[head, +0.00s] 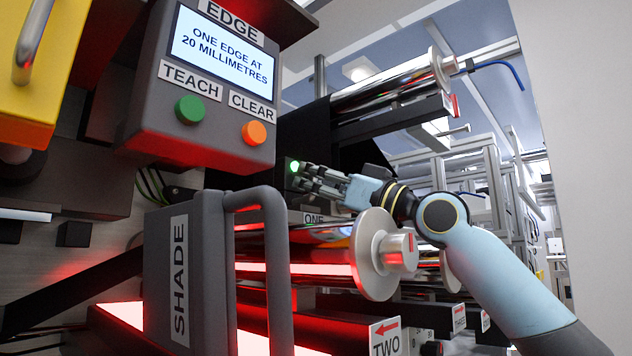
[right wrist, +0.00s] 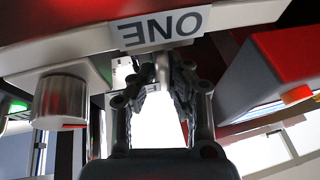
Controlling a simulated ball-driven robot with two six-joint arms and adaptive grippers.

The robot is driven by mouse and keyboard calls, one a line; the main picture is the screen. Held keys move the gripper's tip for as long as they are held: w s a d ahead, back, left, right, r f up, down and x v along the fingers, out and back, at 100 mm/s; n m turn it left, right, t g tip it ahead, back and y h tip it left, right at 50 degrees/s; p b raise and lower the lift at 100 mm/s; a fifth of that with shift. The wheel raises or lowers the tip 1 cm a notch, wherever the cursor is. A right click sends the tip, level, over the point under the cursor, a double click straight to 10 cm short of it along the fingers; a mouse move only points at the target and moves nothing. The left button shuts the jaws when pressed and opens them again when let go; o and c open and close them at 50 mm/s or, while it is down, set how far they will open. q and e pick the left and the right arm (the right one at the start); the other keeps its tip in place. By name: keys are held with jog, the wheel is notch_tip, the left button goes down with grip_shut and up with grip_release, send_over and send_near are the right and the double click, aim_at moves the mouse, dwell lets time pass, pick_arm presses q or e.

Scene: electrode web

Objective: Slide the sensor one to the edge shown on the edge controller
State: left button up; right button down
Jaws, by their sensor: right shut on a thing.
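The edge controller (head: 205,85) is a grey box at the upper left in the head view. Its display (head: 222,50) reads "ONE EDGE AT 20 MILLIMETRES". A label "ONE" (head: 314,218) sits below my right gripper (head: 312,180). The label also shows upside down in the right wrist view (right wrist: 160,27). There my right gripper (right wrist: 162,85) is shut on a small metallic part (right wrist: 162,68) just below the label, probably part of sensor one. The fingers hide most of it. A green light (head: 294,166) glows beside the fingertips. My left gripper is not in view.
Under the display are a green TEACH button (head: 189,110) and an orange CLEAR button (head: 254,133). The SHADE box (head: 180,275) with its handle (head: 275,260) stands in front. A roller with a silver knob (head: 398,250) lies below my right arm. A label "TWO" (head: 385,340) is lower.

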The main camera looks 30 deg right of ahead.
jog(key=shift+w+a+f, duration=0.1)
jog(key=shift+w+a, duration=0.05)
jog(key=shift+w, duration=0.1)
jog(key=c, duration=1.7)
grip_release()
jog(key=shift+s, duration=0.1)
jog(key=o, duration=0.3)
jog(key=shift+a, duration=0.15)
jog(key=shift+r, duration=0.2)
notch_tip(320, 180, up, 10)
jog(key=shift+f, duration=0.1)
